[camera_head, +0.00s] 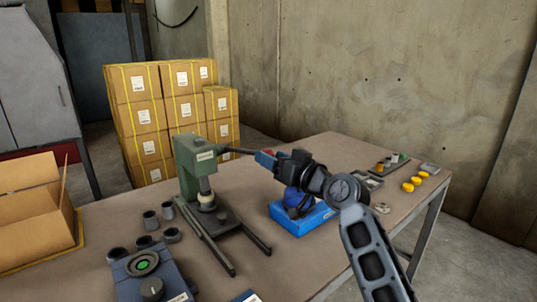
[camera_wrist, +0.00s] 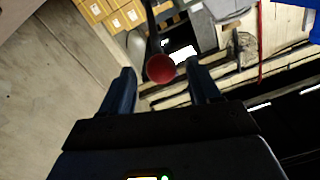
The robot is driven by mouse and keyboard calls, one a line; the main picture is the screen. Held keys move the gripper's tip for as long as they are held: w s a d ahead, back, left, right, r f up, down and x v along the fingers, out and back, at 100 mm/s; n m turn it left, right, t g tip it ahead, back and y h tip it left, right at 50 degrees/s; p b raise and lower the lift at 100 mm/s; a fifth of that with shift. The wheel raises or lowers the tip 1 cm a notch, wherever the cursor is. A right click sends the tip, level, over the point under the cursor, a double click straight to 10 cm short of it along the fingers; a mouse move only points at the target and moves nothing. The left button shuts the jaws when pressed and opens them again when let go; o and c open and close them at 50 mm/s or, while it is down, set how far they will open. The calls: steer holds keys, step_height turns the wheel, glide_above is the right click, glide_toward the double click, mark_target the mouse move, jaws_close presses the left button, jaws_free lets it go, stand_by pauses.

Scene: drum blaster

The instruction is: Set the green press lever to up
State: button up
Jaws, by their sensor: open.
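The green press (camera_head: 188,165) stands on the table in the head view. Its dark lever (camera_head: 235,150) sticks out to the right from the press head and looks about level. My gripper (camera_head: 262,158) is at the lever's outer end, with its blue fingers pointing left toward the press. In the wrist view, the lever's red round knob (camera_wrist: 160,68) shows between the two open fingers, with a gap on each side. Whether the knob is fully between the fingers in depth, I cannot tell.
A blue box (camera_head: 300,218) sits on the table below my gripper. Several grey cups (camera_head: 151,220) and a blue-grey device (camera_head: 150,275) stand at the front left. An open carton (camera_head: 30,215) is at far left. Yellow pieces (camera_head: 414,183) lie at the right end.

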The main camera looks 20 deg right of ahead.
steer(key=shift+x, duration=1.4)
steer(key=shift+c, duration=0.3)
jaws_close()
